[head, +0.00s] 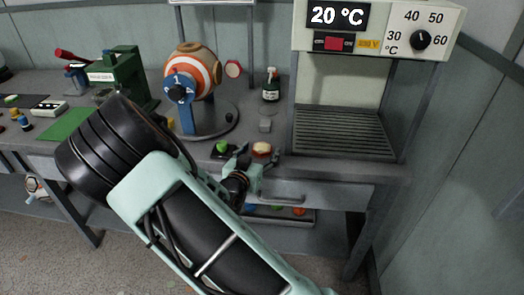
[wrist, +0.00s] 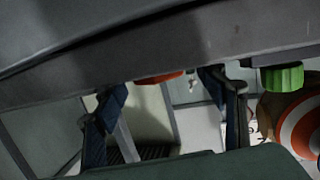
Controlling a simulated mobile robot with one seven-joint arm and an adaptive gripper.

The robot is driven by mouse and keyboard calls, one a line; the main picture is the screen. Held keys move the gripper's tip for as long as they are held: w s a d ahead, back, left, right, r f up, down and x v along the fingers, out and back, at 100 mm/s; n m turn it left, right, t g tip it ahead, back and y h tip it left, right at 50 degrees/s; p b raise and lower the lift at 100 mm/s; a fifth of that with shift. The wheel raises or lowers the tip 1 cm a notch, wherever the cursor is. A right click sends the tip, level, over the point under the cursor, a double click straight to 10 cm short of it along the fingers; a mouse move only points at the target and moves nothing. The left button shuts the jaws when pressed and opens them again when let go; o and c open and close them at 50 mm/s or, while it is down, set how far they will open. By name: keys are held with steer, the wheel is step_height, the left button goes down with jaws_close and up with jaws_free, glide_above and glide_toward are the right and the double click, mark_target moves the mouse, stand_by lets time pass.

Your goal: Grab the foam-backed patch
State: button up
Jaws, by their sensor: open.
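A small round piece (head: 261,149), cream on top with a red rim, lies at the front edge of the workbench; it looks like the foam-backed patch, though its backing cannot be made out. In the wrist view, which looks upside down, its red side (wrist: 158,77) shows between my two fingers. My gripper (head: 250,162) is open and empty, just in front of the bench edge and close to the patch. In the wrist view the fingers (wrist: 165,84) stand apart on either side of the red piece. I cannot tell whether they touch it.
A green-topped piece (head: 222,147) sits left of the patch; it also shows in the wrist view (wrist: 283,77). A heater box (head: 345,135) stands right. A drawer (head: 310,192) is below.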

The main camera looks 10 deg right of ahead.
steer(key=shift+w, duration=0.15)
steer(key=c, duration=1.1)
steer(key=shift+o, duration=0.2)
steer(key=shift+r, duration=0.1)
steer(key=shift+r, duration=0.7)
steer(key=s+r+p, duration=0.7)
steer(key=s+r, duration=0.4)
steer(key=s, duration=0.1)
steer(key=shift+a+r, duration=0.2)
steer(key=shift+a, duration=0.15)
